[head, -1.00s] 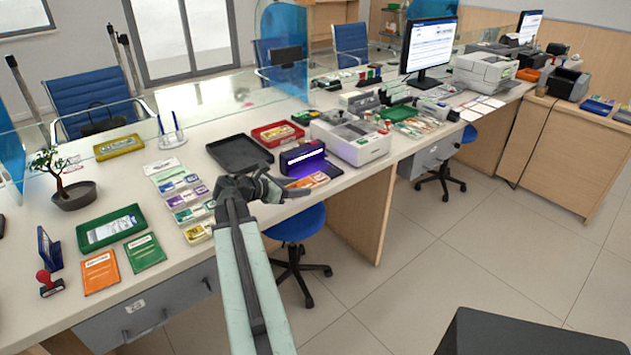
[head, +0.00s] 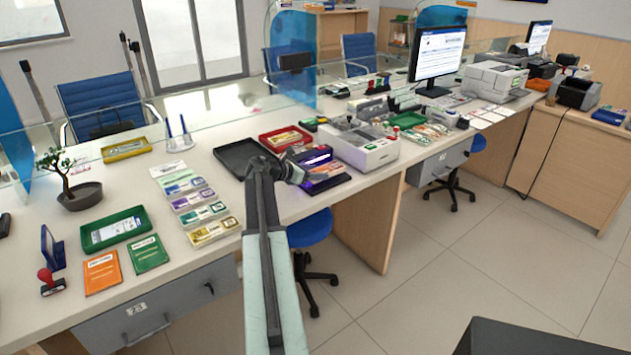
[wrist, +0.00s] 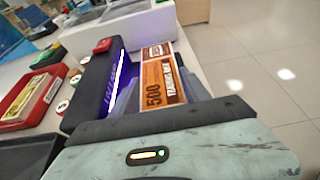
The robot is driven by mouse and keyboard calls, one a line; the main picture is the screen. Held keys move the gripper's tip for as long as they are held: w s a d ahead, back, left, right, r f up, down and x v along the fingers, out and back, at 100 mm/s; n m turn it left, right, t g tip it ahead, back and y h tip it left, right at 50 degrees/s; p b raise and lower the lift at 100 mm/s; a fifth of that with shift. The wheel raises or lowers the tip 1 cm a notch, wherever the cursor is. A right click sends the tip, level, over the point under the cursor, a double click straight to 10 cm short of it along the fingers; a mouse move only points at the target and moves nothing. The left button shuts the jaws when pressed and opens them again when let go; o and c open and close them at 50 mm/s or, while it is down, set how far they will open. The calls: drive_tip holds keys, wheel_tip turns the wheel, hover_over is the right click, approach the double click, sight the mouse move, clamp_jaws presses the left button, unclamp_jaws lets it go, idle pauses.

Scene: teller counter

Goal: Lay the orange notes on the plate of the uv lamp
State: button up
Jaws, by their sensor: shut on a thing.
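The uv lamp (head: 309,157) is a dark box on the counter, glowing purple along its front; it also shows in the wrist view (wrist: 92,88). Its dark plate (head: 338,183) extends in front of it. My gripper (head: 304,176) is shut on the orange notes (head: 326,169), at the lamp's front. In the wrist view the orange notes (wrist: 160,72), marked 500, stick out ahead of my gripper beside the purple light, over the plate area. I cannot tell whether they touch the plate, which the notes and gripper partly hide.
A white machine (head: 362,146) stands just right of the lamp. A black tray (head: 238,160) and a red tray (head: 286,140) lie to its left and behind. Sorted note stacks (head: 195,207) lie farther left. The counter's front edge is close to the lamp.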

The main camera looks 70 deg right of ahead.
wheel_tip(320, 180, down, 2)
drive_tip(key=shift+f+b, duration=0.15)
drive_tip(key=shift+b, duration=0.25)
drive_tip(key=shift+r, duration=0.25)
drive_tip(key=shift+f, duration=0.2)
drive_tip(key=o, duration=1.4)
drive_tip(key=shift+o, duration=0.2)
drive_tip(key=shift+r+p, duration=0.35)
drive_tip(key=shift+p, duration=0.05)
drive_tip(key=p+v, duration=0.4)
drive_tip(key=v, duration=0.8)
drive_tip(key=shift+a+f, duration=0.1)
